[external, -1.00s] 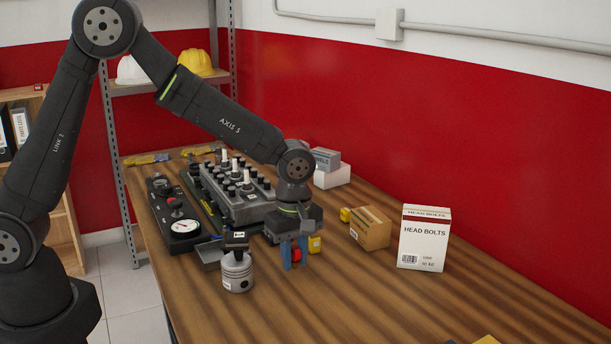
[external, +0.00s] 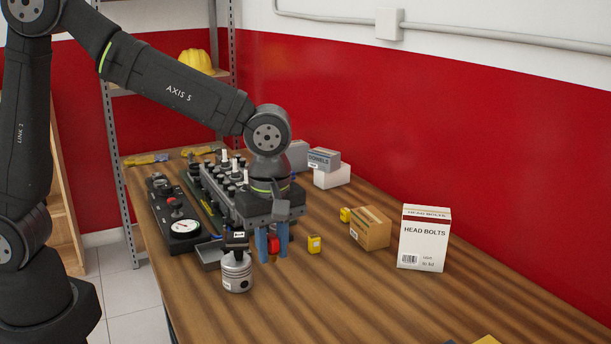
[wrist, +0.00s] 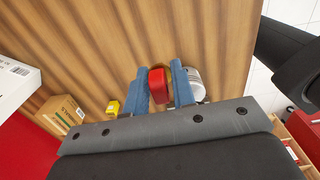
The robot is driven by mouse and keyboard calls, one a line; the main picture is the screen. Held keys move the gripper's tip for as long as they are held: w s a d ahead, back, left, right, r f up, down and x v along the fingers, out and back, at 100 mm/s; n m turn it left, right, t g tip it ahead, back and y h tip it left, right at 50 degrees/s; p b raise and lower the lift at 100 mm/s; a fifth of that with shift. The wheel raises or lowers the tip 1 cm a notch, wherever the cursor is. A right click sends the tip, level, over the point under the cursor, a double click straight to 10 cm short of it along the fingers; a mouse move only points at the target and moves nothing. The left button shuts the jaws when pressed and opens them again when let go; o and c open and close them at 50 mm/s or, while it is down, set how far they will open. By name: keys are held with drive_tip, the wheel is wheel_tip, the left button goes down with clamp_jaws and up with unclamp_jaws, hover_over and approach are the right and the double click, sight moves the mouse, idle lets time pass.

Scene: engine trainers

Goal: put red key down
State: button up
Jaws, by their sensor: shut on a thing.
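The red key (external: 274,245) is held between the blue fingers of my gripper (external: 272,250) in the external view. In the wrist view the red key (wrist: 158,86) shows between the two blue fingers (wrist: 160,90), which are shut on it. The gripper points down over the wooden table (external: 330,280), just right of the piston (external: 236,272). I cannot tell whether the key touches the table. Part of the key is hidden by the fingers.
A yellow item (external: 314,244) stands close to the right of the gripper. A cardboard box (external: 370,230) and a head bolts box (external: 424,240) stand farther right. A gauge panel (external: 180,225) and the engine block (external: 222,190) lie left and behind.

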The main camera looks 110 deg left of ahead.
drive_tip(key=shift+w+d+f+m, duration=0.2)
drive_tip(key=shift+d+m, duration=0.2)
drive_tip(key=shift+m, duration=0.2)
drive_tip(key=w+d+f+m, duration=0.1)
drive_tip(key=d+m, duration=0.3)
drive_tip(key=m, duration=0.4)
drive_tip(key=w+d+f+m, duration=0.2)
drive_tip(key=d+m, duration=0.3)
drive_tip(key=m, duration=0.3)
drive_tip(key=w+d+f+m, duration=0.1)
drive_tip(key=d+f+m, duration=0.2)
drive_tip(key=d+m, duration=0.2)
drive_tip(key=shift+w+d+f+m, duration=0.1)
drive_tip(key=shift+w+f+m, duration=0.05)
drive_tip(key=shift+m, duration=0.65)
drive_tip(key=shift+w+d+f+m, duration=0.1)
drive_tip(key=shift+w+f+m, duration=0.05)
drive_tip(key=shift+m, duration=0.65)
drive_tip(key=shift+w+d+f+m, duration=0.1)
drive_tip(key=shift+d+f+m, duration=0.2)
drive_tip(key=shift+d+m, duration=0.45)
drive_tip(key=shift+a, duration=0.2)
